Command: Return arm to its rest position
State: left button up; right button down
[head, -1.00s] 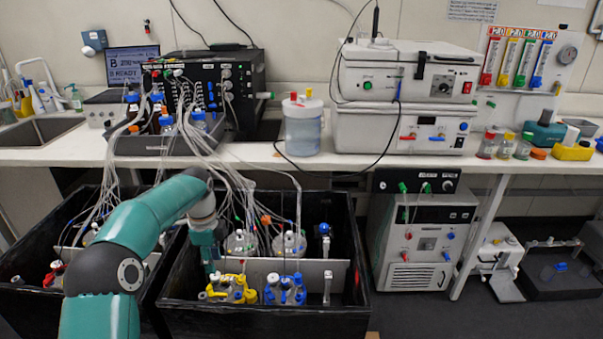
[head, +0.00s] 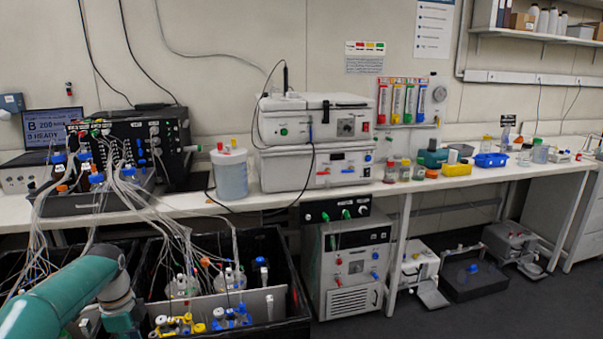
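My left arm, teal with a grey wrist joint, comes in from the lower left of the head view. Its end points down at the left side of the right black bin (head: 297,290). The gripper fingers are hidden or cut off at the bottom edge, so I cannot see what they do. In that bin stand a vessel with yellow fittings (head: 180,325), one with blue fittings (head: 232,317) and clear vessels (head: 228,279) behind a metal plate. My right arm and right gripper are not in view.
Many thin tubes run from the black control unit (head: 172,130) on the bench down into the bins. A lidded container (head: 231,176) and a stacked white device (head: 310,170) stand on the bench. A white unit (head: 352,265) stands on the floor beside the bin.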

pick_arm(q)
jog(key=s+d+f+g+h, duration=0.1)
jog(key=s+d+f+g, duration=0.1)
jog(key=s+d+f, duration=0.4)
jog(key=s+d+f+g+h, duration=0.1)
jog(key=s+d+f, duration=0.2)
jog(key=d+f, duration=0.35)
jog(key=s+d+f+n+t+h, duration=0.1)
jog(key=s+d+f+n, duration=0.5)
jog(key=s+n, duration=0.2)
jog(key=s+d+f+n+t+h+p, duration=0.1)
jog(key=s+d+f+n+t, duration=0.1)
jog(key=s+d+f+n, duration=0.4)
jog(key=s+n, duration=0.3)
jog(key=s, duration=0.2)
jog(key=shift+s+d+f+n+t, duration=0.15)
jog(key=shift+d+f+n+t, duration=0.1)
jog(key=shift+n+t, duration=0.05)
jog(key=shift+s, duration=0.2)
